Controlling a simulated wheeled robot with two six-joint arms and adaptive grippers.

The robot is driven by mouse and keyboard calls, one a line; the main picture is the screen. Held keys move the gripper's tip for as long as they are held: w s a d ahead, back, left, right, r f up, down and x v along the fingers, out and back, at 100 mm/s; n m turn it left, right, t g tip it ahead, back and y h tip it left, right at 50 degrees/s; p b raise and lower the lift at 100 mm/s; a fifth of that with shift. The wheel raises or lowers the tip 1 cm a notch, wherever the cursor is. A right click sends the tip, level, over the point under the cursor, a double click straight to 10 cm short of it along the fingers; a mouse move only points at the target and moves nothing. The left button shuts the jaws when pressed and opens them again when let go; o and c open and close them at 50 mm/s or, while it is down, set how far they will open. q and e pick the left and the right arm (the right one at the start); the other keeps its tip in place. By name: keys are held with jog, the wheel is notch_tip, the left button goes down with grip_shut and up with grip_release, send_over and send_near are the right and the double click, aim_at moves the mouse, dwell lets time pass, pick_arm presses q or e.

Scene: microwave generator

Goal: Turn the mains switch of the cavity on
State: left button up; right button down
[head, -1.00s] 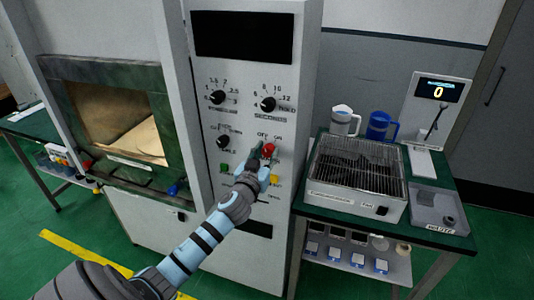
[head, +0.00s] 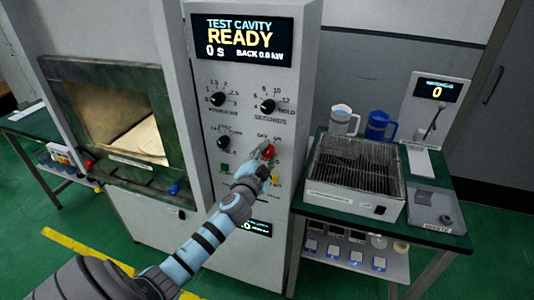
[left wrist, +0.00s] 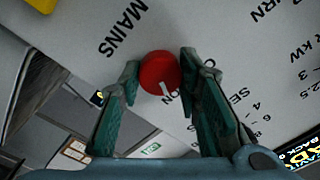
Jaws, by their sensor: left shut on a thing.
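The mains switch is a round red knob (head: 269,150) on the light grey front panel of the cavity cabinet, under OFF and ON marks. In the left wrist view the red knob (left wrist: 160,73) has a white pointer line and the word MAINS beside it. My left gripper (head: 264,157) is at the knob, with one finger on each side of it, shut on it. The cabinet's upper display (head: 242,40) is lit and reads TEST CAVITY READY, 0 s, BACK 0.0 kW. My right gripper is not in view.
Black dials (head: 217,99) sit above and left of the knob. A green button (head: 225,168) and a yellow one are close below. The open cavity (head: 115,120) is at left. A side table at right carries a wire rack (head: 357,168), two jugs and a scale.

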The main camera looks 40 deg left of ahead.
pick_arm(q)
jog(key=shift+m, duration=0.5)
jog(key=o, duration=1.1)
jog(key=shift+o, duration=0.2)
jog(key=shift+s, duration=0.1)
jog(key=v, duration=1.2)
